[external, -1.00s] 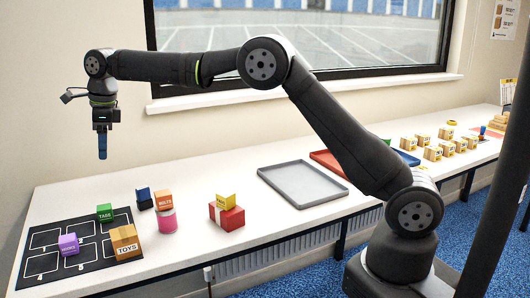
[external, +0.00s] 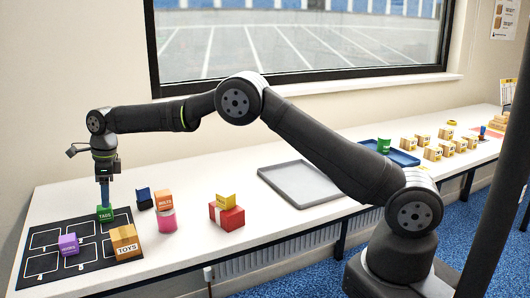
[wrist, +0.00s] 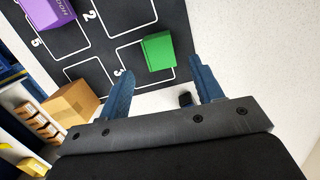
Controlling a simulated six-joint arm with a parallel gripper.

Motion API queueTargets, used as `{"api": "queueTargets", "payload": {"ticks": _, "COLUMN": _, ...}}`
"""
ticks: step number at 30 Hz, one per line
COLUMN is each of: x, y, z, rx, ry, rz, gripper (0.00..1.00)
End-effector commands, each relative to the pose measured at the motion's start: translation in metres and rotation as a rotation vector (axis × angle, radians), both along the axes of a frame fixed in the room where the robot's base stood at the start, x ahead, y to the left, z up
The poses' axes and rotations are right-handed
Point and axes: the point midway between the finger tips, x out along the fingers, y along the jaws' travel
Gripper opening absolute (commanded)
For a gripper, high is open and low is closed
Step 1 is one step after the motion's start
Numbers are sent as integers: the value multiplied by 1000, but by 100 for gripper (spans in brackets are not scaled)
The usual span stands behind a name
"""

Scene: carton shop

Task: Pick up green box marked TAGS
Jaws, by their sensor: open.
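The green box marked TAGS (external: 105,214) sits on the black mat (external: 42,263) with white outlined slots. In the wrist view the green box (wrist: 158,52) lies near the slot numbered 3, just past the fingertips. My gripper (external: 105,204) points down right above the green box. Its two blue fingers (wrist: 162,68) are spread in the wrist view, one to each side of the box's near end. They hold nothing. Whether they touch the box I cannot tell.
A purple box (external: 68,244) and a TOYS carton (external: 125,241) stand on the mat.

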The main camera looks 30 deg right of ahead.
Motion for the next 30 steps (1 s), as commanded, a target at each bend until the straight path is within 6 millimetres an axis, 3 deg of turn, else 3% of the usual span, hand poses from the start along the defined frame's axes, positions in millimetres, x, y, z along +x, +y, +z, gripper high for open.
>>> {"api": "queueTargets", "payload": {"ticks": 7, "x": 0, "y": 5, "z": -15, "rx": 0, "ry": 0, "rz": 1, "gripper": 60}}
{"api": "queueTargets", "payload": {"ticks": 15, "x": 1, "y": 14, "z": -51, "rx": 0, "ry": -1, "rz": 0, "gripper": 60}}
{"api": "queueTargets", "payload": {"ticks": 22, "x": 1, "y": 15, "z": -54, "rx": 1, "ry": -2, "rz": 0, "gripper": 60}}
{"api": "queueTargets", "payload": {"ticks": 30, "x": 1, "y": 14, "z": -53, "rx": 1, "ry": -2, "rz": 0, "gripper": 12}}
